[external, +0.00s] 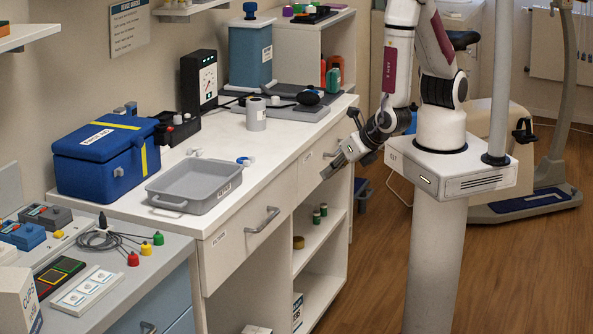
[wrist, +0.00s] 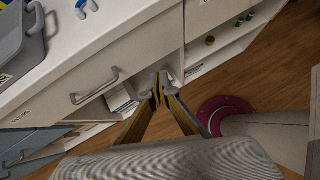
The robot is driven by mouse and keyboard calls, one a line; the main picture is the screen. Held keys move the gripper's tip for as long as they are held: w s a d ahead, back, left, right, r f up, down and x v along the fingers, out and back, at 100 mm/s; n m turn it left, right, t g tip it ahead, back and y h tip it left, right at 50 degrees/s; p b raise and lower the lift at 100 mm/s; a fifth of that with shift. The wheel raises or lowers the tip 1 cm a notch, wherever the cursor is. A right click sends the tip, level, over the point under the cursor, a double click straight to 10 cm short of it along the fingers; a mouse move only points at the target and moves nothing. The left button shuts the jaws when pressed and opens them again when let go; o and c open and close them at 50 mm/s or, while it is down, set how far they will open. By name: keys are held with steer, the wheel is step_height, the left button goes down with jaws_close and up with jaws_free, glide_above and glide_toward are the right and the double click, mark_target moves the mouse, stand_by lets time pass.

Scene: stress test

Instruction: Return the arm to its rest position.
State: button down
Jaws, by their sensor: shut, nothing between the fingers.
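My gripper (external: 338,164) hangs beside the right front edge of the white counter in the external view, apart from it and pointing down and to the left. My arm is bent down from above its pedestal. In the wrist view my gripper (wrist: 158,86) has its fingertips together with nothing between them. Beyond them are the cabinet's drawer front and open shelves.
A drawer handle (external: 263,220) sticks out in front.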

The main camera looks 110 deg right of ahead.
steer(key=s+d+r+m+g+y, duration=0.1)
steer(key=s+r+m+g+y, duration=0.25)
steer(key=s+r+m, duration=0.9)
step_height(320, 180, up, 14)
steer(key=a+m+t+y, duration=0.1)
steer(key=m+t+y, duration=0.3)
steer(key=m, duration=0.6)
steer(key=shift+a+f+t, duration=0.2)
steer(key=shift+a+t, duration=0.05)
steer(key=shift+t, duration=0.2)
steer(key=shift+y, duration=0.25)
stand_by(0.4)
